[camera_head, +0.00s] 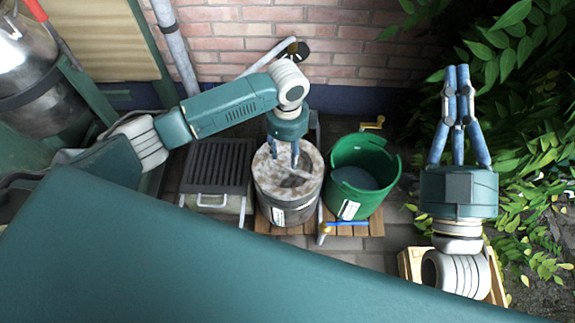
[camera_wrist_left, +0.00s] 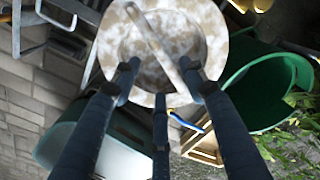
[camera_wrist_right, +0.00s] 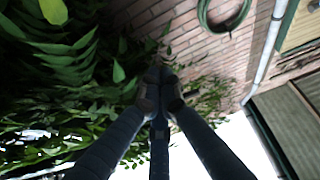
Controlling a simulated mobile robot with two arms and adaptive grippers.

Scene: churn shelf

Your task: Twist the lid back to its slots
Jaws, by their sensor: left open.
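The lid (camera_head: 268,176) is a mottled white and brown disc on top of the grey churn (camera_head: 300,212), which has a white label. In the left wrist view the round lid (camera_wrist_left: 207,30) has a raised bar (camera_wrist_left: 152,38) running diagonally across it. My left gripper (camera_head: 284,160) points down over the lid, open, with its fingers around the lower part of the bar (camera_wrist_left: 158,76). I cannot tell whether the fingers touch it. The lid's slots are not visible. My right gripper (camera_head: 457,72) points up at the right, its fingertips together and empty.
A green tub (camera_head: 374,205) stands right of the churn. A grey slatted box (camera_head: 215,170) with a handle is on the left. A brick wall (camera_head: 345,40) is behind. Leafy plants (camera_head: 525,130) crowd the right side near my right gripper.

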